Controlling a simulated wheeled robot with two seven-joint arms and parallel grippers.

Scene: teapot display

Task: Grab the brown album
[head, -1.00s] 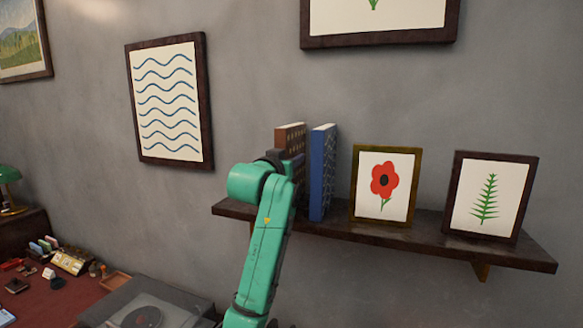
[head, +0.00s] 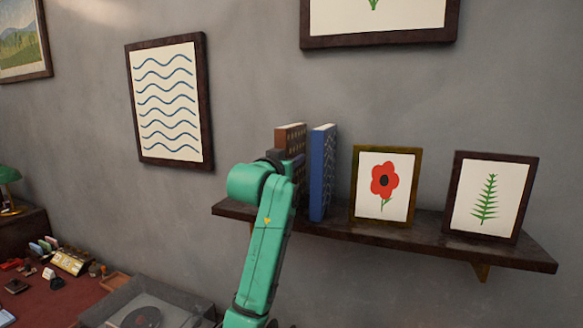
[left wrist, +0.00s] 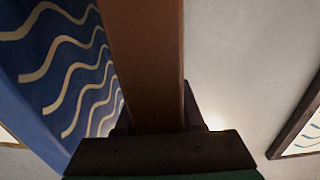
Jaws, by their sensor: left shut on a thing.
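The brown album (head: 291,137) stands upright at the left end of the wall shelf, its lower part hidden behind my left arm. It also shows in the left wrist view, with its brown edge (left wrist: 145,60) running down between the fingers. My left gripper (left wrist: 155,122) is shut on this album. In the head view the gripper is mostly hidden by my green wrist. My right gripper is in neither view.
A blue album (head: 321,172) stands close on the right of the brown one. A poppy picture (head: 398,160) and a fern picture (head: 511,170) stand farther right on the shelf (head: 340,237). A framed wave picture (head: 192,75) hangs on the wall at left.

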